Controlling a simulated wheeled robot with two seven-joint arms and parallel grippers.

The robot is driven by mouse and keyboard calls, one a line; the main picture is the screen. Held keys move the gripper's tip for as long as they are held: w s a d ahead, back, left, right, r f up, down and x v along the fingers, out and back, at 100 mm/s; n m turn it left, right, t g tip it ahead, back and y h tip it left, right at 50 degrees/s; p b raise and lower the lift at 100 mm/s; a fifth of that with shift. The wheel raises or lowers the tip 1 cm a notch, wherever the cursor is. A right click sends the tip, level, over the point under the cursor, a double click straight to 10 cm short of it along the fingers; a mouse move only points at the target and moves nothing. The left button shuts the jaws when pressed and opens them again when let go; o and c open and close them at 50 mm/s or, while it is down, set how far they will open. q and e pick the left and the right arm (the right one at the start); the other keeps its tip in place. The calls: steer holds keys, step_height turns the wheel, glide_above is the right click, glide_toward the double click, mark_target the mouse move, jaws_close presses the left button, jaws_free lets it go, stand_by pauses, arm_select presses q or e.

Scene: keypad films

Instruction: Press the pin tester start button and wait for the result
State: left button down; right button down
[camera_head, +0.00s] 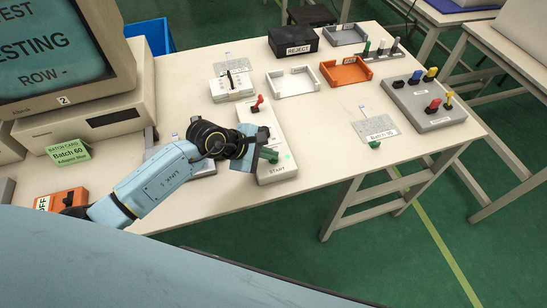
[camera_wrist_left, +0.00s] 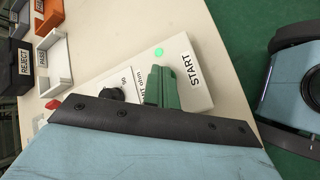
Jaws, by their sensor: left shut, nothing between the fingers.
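The pin tester (camera_head: 262,119) is a long white box with a red lever on top and the word START on its near end. It also shows in the left wrist view (camera_wrist_left: 197,95), with a black knob and a bright green round spot (camera_wrist_left: 158,51) by the START label. My left gripper (camera_head: 269,155) is over the near end, its dark green fingers shut and empty. In the left wrist view the fingers (camera_wrist_left: 160,88) are beside START and hide part of the top; I cannot tell whether they touch. The monitor (camera_head: 55,50) reads "TESTING ROW -". My right gripper is out of view.
A green batch card (camera_head: 69,152) reads "Batch 60". A black REJECT box (camera_head: 293,41), white tray (camera_head: 292,82) and orange tray (camera_head: 345,72) stand behind. A grey block with coloured pegs (camera_head: 422,102) is at right. A green piece (camera_head: 375,144) lies near the front edge.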

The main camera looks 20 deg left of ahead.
arm_select(q)
steer(key=shift+r+p, duration=0.65)
steer(key=shift+r, duration=0.1)
steer(key=shift+r, duration=0.15)
step_height(320, 180, up, 5)
steer(key=p, duration=0.4)
stand_by(0.5)
